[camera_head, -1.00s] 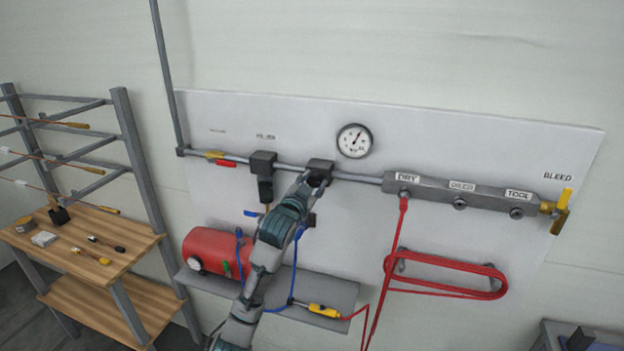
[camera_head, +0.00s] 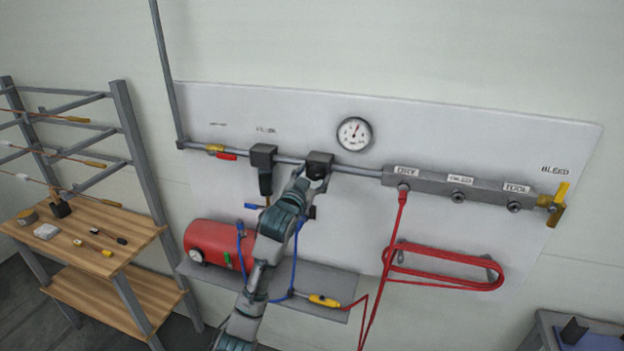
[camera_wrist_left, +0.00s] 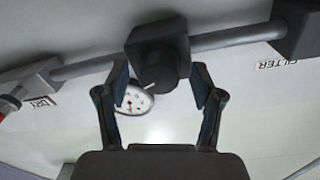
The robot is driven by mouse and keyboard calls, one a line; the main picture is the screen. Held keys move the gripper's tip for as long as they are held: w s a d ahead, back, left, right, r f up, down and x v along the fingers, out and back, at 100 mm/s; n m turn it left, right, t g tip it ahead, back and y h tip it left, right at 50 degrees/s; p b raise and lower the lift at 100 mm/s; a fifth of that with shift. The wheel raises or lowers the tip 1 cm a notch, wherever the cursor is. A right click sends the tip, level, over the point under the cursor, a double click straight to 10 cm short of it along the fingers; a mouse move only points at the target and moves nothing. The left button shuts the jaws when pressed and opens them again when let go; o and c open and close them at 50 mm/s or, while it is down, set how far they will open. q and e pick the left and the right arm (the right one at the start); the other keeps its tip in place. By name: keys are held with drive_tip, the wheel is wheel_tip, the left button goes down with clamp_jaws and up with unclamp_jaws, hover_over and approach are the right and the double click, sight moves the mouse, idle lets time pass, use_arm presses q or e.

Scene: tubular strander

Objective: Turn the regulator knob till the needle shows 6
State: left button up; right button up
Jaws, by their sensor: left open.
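The regulator (camera_head: 319,160) is a dark block on the grey pipe, left of and below the round white gauge (camera_head: 354,134). The gauge's needle points up and slightly right; its numbers are too small to read. In the left wrist view the dark round regulator knob (camera_wrist_left: 158,72), with a pale mark line, sits between the fingertips of my left gripper (camera_wrist_left: 160,85). The jaws are open, with a gap visible on both sides of the knob. In the head view my left gripper (camera_head: 311,185) is just below the regulator. My right gripper is not in view.
A filter block (camera_head: 263,157) sits left on the same pipe. A grey manifold (camera_head: 460,188) with a yellow bleed valve (camera_head: 558,205) extends right. A red tank (camera_head: 212,241) and shelf (camera_head: 325,283) lie below. A red hose (camera_head: 445,267) hangs coiled. A wooden rack stands left.

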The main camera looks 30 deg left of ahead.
use_arm(q)
drive_tip(key=s+d, duration=0.2)
drive_tip(key=s, duration=0.9)
drive_tip(key=shift+s+f, duration=0.25)
drive_tip(key=shift+s, duration=0.05)
drive_tip(key=s+d+n+p, duration=0.1)
drive_tip(key=s+n+p, duration=0.4)
drive_tip(key=p, duration=0.3)
drive_tip(key=w+a, duration=0.1)
drive_tip(key=w, duration=0.4)
drive_tip(key=w+a+p, duration=0.1)
drive_tip(key=w, duration=0.5)
drive_tip(key=w+a+p, duration=0.1)
drive_tip(key=w, duration=0.4)
drive_tip(key=shift+w+r, duration=0.15)
drive_tip(key=shift+r, duration=0.15)
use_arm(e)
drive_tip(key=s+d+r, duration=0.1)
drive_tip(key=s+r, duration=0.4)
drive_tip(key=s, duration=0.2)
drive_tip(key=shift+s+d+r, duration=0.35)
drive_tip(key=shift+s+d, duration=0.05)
